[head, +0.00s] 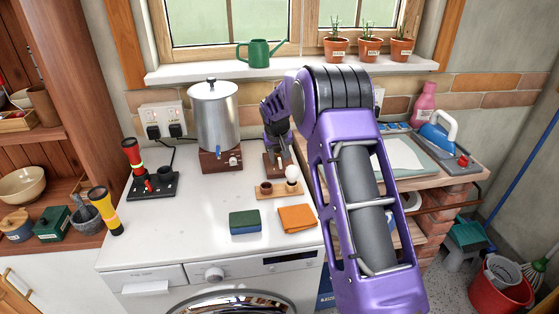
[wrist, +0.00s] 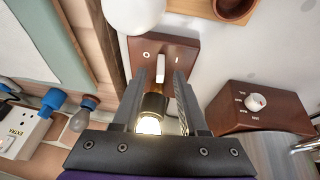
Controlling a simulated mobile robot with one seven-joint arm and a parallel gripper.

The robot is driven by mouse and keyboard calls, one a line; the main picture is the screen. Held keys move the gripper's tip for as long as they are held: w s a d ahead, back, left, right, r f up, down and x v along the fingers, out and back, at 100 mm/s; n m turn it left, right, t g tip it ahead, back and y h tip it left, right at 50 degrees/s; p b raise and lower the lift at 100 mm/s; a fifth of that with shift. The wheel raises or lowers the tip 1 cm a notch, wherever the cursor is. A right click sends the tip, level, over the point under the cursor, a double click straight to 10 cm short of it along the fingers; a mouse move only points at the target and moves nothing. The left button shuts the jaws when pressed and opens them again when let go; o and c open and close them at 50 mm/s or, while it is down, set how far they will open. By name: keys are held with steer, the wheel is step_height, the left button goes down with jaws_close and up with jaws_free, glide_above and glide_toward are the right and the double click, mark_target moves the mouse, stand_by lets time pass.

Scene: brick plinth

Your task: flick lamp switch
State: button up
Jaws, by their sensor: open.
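The lamp's wooden base (wrist: 186,48) carries a white rocker switch (wrist: 160,68) between the marks O and I. A brass and black bulb holder stands on this base, and its bulb (wrist: 148,125) glows warm white. My gripper (wrist: 160,76) is open, with one finger on each side of the holder and the tips near the switch; contact is not clear. In the head view my gripper (head: 279,148) points down at the wooden base (head: 272,166), behind the small wooden tray. My gripper and wrist hide most of the lamp there.
A metal urn (head: 216,112) on a knobbed wooden box (head: 222,160) stands left. A sponge (head: 245,222) and orange cloth (head: 297,218) lie nearer the front.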

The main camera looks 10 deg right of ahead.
steer(key=shift+x, duration=1.05)
jaws_close()
